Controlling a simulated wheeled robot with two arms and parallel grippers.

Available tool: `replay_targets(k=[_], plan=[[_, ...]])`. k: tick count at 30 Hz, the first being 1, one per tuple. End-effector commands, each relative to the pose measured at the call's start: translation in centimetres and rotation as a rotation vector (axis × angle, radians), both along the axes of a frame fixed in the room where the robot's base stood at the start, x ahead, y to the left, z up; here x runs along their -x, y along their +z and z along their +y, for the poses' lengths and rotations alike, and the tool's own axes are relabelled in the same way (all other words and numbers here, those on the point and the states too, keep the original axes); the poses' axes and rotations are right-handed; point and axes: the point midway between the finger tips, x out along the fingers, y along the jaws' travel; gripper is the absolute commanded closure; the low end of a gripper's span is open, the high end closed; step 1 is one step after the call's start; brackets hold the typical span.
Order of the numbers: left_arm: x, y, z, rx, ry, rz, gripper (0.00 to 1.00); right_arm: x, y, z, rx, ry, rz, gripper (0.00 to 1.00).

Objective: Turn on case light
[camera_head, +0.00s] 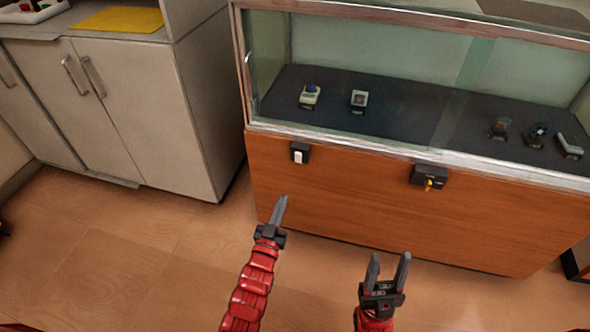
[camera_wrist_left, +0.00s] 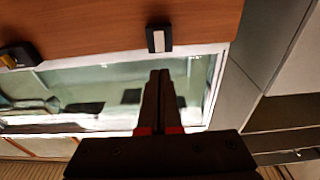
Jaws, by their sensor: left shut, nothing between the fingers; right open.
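The glass display case (camera_head: 540,240) has a wooden lower front and a metal-framed glass top. A small black switch box with a white rocker (camera_head: 299,154) is mounted on the upper left of the wooden front. The switch also shows in the left wrist view (camera_wrist_left: 159,39), just beyond the fingertips. My left gripper (camera_head: 281,202) is shut and empty, below and slightly left of the switch and apart from it. Its shut fingers show in the left wrist view (camera_wrist_left: 160,75). My right gripper (camera_head: 390,260) is open and empty, lower and further right, before the wooden front.
A black lock box with a yellow key (camera_head: 429,178) sits on the wooden front right of the switch. Several small items lie on the dark shelf (camera_head: 420,105) behind the glass. A grey cabinet (camera_head: 140,110) stands to the left. The wooden floor (camera_head: 130,245) is clear.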

Motion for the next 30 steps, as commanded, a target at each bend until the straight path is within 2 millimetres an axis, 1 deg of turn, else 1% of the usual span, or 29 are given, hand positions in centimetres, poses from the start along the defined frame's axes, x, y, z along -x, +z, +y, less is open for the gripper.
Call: replay_targets(k=[7,11,14,24,30], plan=[[-0.1,0.2,0.0,0.001,0.000,-0.002,1.00,0.0,0.1,0.0,0.000,0.000,0.000,0.50],[-1.1,0.4,-0.3,0.001,0.000,-0.006,1.00,0.0,-0.2,0.0,0.000,0.000,0.000,0.50],[-2.5,0.5,-0.7,0.000,0.000,-0.005,1.00,0.0,-0.4,0.0,0.000,0.000,0.000,0.50],[-9.2,1.5,-2.5,0.003,0.000,-0.007,1.00,0.0,-1.7,0.0,0.000,0.000,0.000,0.50],[-12.0,1.9,-3.2,0.002,0.000,-0.007,1.00,0.0,-2.5,0.0,0.000,0.000,0.000,0.50]])
